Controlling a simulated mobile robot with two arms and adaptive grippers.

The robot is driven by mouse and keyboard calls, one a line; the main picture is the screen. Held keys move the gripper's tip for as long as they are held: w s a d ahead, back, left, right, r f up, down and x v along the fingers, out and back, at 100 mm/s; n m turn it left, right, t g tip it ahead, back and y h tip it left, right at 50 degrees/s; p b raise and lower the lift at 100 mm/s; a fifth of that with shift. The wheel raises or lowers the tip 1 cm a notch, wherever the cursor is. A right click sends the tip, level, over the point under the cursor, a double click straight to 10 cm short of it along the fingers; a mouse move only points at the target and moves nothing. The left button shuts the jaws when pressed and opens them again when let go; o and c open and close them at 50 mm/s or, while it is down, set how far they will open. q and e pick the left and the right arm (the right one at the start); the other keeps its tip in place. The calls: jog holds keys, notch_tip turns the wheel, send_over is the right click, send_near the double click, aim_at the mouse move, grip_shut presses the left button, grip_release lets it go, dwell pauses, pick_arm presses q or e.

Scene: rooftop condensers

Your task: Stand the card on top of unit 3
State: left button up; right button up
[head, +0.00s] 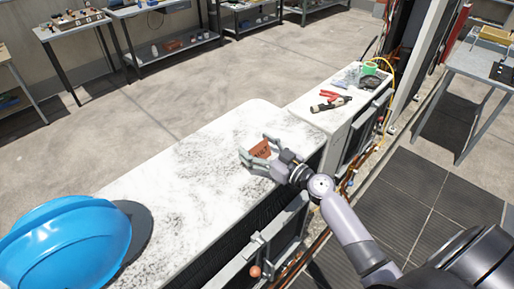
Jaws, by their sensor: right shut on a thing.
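The card (261,149) is a small orange-red piece with dark marks, apparently lettering too small to read. It is between the fingers of my right gripper (257,153), which is shut on it. The gripper is over the far right part of a white, grey-speckled unit top (190,180). Whether the card touches that top cannot be told. No unit number can be read. My left gripper is not in view.
A blue hard hat (65,245) sits on the near left of the speckled top. A second white top (322,117) behind holds red-handled pliers (331,97), a green tape roll (369,68) and other items. A grey bench (485,65) stands at right. The middle of the speckled top is clear.

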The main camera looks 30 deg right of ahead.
jog(key=shift+f, duration=0.1)
jog(key=o, duration=1)
jog(key=shift+o, duration=0.3)
jog(key=shift+r, duration=0.25)
jog(key=b+v, duration=0.6)
jog(key=v, duration=0.6)
